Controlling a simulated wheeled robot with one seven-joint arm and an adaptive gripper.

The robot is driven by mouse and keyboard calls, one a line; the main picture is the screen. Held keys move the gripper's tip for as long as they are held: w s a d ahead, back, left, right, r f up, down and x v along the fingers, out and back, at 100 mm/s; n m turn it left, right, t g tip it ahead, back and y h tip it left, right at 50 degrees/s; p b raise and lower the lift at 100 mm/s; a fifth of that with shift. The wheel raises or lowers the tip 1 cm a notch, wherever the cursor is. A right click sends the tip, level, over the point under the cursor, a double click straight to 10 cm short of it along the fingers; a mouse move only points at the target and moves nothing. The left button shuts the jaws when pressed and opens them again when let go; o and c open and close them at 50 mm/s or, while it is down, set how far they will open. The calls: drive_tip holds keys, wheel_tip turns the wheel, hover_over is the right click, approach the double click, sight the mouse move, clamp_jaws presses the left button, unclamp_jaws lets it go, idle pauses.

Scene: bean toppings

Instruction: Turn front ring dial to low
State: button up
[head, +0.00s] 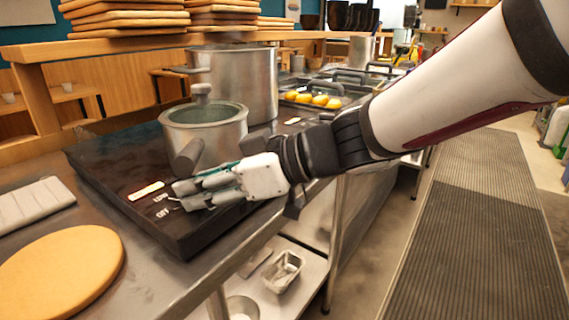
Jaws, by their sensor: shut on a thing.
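A dark flat hob (110,165) lies on the steel counter. My gripper (180,196) comes in from the right, low over the hob's front control area, beside the lettering. Its fingers are closed at the place of the front ring dial. The dial itself is hidden by the fingers, so its pointing direction cannot be read.
A taller steel pot (240,80) stands behind the lidded pot. A round wooden board (62,262) and a light ribbed block (35,204) lie at the left front. A tray with yellow items (318,99) is further back. The aisle at the right is clear.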

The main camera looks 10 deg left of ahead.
drive_tip(key=shift+r+n+g+p, duration=0.15)
drive_tip(key=shift+n+g+p, duration=0.35)
drive_tip(key=shift+p, duration=1.25)
drive_tip(key=shift+w+g+p, duration=0.1)
drive_tip(key=shift+g+p, duration=0.2)
drive_tip(key=shift+p, duration=0.35)
drive_tip(key=n+g+p, duration=0.1)
drive_tip(key=p, duration=0.1)
drive_tip(key=n+g+p, duration=0.1)
drive_tip(key=p, duration=0.1)
drive_tip(key=n+g+p, duration=0.1)
drive_tip(key=p, duration=0.1)
drive_tip(key=shift+w+h+p, duration=0.25)
drive_tip(key=shift+h+p, duration=0.05)
drive_tip(key=shift+h, duration=0.1)
drive_tip(key=n+g+p, duration=0.1)
drive_tip(key=n+g+h+p, duration=0.1)
drive_tip(key=shift+w+a+g+p, duration=0.15)
drive_tip(key=shift+w+g+p, duration=0.05)
drive_tip(key=shift+g+p, duration=0.15)
drive_tip(key=shift+w+a+f+n+g+h, duration=0.1)
drive_tip(key=shift+f+n+g+h, duration=0.05)
drive_tip(key=shift+n+g+h, duration=0.45)
drive_tip(key=shift+w+a+f+n+g+h, duration=0.1)
drive_tip(key=shift+n+g+h, duration=0.25)
drive_tip(key=shift+n, duration=0.35)
drive_tip(key=o, duration=1.2)
drive_tip(key=shift+c, duration=0.2)
drive_tip(key=shift+p, duration=0.3)
